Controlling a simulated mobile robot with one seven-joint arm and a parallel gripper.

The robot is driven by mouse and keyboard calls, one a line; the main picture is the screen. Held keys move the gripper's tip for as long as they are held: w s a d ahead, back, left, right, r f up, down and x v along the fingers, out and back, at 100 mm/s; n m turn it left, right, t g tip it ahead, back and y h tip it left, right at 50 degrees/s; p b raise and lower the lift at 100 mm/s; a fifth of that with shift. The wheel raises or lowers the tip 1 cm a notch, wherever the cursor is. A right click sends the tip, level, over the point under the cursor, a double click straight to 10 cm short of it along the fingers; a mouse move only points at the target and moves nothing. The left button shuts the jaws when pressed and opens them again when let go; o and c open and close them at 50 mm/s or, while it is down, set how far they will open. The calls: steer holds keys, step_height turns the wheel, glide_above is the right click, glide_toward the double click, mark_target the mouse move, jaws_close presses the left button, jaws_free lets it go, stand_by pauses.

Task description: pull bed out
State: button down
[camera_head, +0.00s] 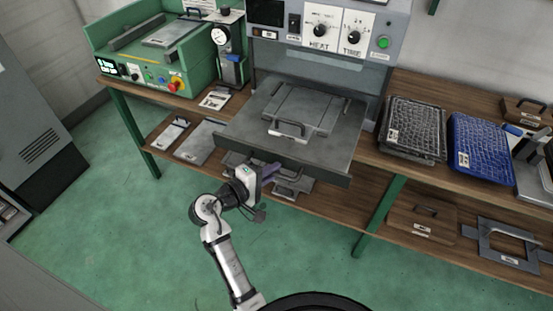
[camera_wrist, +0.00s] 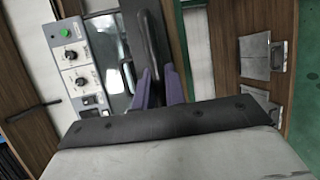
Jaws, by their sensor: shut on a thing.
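The bed (camera_head: 247,128) is a flat grey plate jutting forward from the press with the HEAT and TIME dials. A grey panel with a handle (camera_head: 300,105) lies on top of it. My gripper (camera_head: 272,170) is at the bed's dark front edge, left of its middle. In the wrist view the purple fingers of my gripper (camera_wrist: 160,88) are closed around the bed's dark handle (camera_wrist: 152,42). The exact contact is partly hidden by the fingers and the gripper body.
The press (camera_head: 310,68) stands behind the bed on a wooden bench. A green machine (camera_head: 115,40) is at left. A black mesh tray (camera_head: 412,130) and a blue mesh tray (camera_head: 480,145) lie at right. Flat plates lie on the lower shelf. The green floor in front is clear.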

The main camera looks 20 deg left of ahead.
steer(key=shift+s+a+p, duration=0.1)
steer(key=shift+s+p, duration=0.4)
steer(key=shift+s, duration=2.3)
steer(key=c, duration=1.5)
jaws_free()
steer(key=shift+o, duration=0.2)
steer(key=b+v, duration=0.2)
steer(key=v, duration=1.1)
steer(key=shift+s+a, duration=0.2)
steer(key=shift+s, duration=0.15)
steer(key=shift+r, duration=0.15)
